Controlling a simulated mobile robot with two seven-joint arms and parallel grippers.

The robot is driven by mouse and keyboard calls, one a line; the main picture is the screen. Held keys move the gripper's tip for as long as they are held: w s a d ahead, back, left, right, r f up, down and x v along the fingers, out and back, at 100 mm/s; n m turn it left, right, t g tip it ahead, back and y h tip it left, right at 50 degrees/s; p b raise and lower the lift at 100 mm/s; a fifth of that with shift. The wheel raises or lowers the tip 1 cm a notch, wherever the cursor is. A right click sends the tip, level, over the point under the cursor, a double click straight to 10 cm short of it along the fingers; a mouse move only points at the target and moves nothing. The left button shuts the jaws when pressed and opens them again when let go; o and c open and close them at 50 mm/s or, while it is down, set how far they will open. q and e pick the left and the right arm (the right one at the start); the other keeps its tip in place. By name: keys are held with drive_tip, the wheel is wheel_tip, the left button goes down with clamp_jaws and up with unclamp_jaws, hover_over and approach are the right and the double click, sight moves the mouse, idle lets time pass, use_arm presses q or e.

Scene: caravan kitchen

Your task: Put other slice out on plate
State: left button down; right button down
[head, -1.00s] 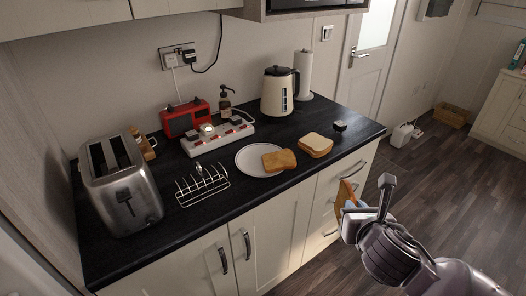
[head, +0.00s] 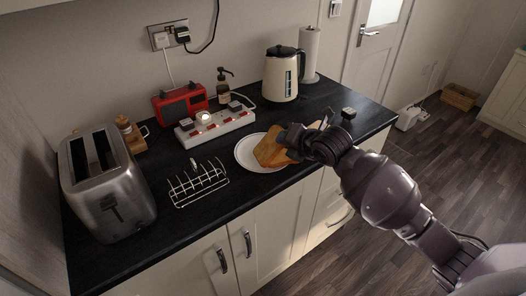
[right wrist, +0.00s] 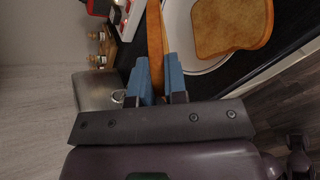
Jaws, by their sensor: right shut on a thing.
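The white plate (head: 241,156) lies on the dark worktop with browned toast (head: 268,151) over it; in this view the toast partly merges with my gripper's outline. The right wrist view shows a toast slice (right wrist: 228,25) lying flat on the plate (right wrist: 181,18). My right gripper (right wrist: 160,75) is shut on another slice (right wrist: 155,35), which it holds edge-on between its blue fingertips, beside the plate. In the head view my right gripper (head: 291,140) is over the plate's right side. The pale slice right of the plate is mostly hidden behind it. My left gripper is out of view.
A toaster (head: 105,185) stands at the left and an empty wire toast rack (head: 198,184) left of the plate. Behind are a power strip (head: 215,125), a red radio (head: 180,103) and a kettle (head: 281,75).

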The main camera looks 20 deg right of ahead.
drive_tip(key=w+d+r+m+y, duration=0.1)
drive_tip(key=w+r+m+y, duration=0.2)
drive_tip(key=w+m, duration=0.35)
drive_tip(key=shift+n, duration=0.65)
drive_tip(key=f+b, duration=0.1)
drive_tip(key=f, duration=0.1)
drive_tip(key=w+f+b, duration=0.1)
drive_tip(key=f+b, duration=0.1)
drive_tip(key=f, duration=0.1)
drive_tip(key=f+b, duration=0.1)
drive_tip(key=f, duration=0.2)
drive_tip(key=shift+w+d+b, duration=0.25)
drive_tip(key=shift+b, duration=0.1)
drive_tip(key=shift+f+b, duration=0.65)
drive_tip(key=shift+f, duration=0.15)
drive_tip(key=c, duration=1.3)
unclamp_jaws()
drive_tip(key=shift+s+r, duration=0.1)
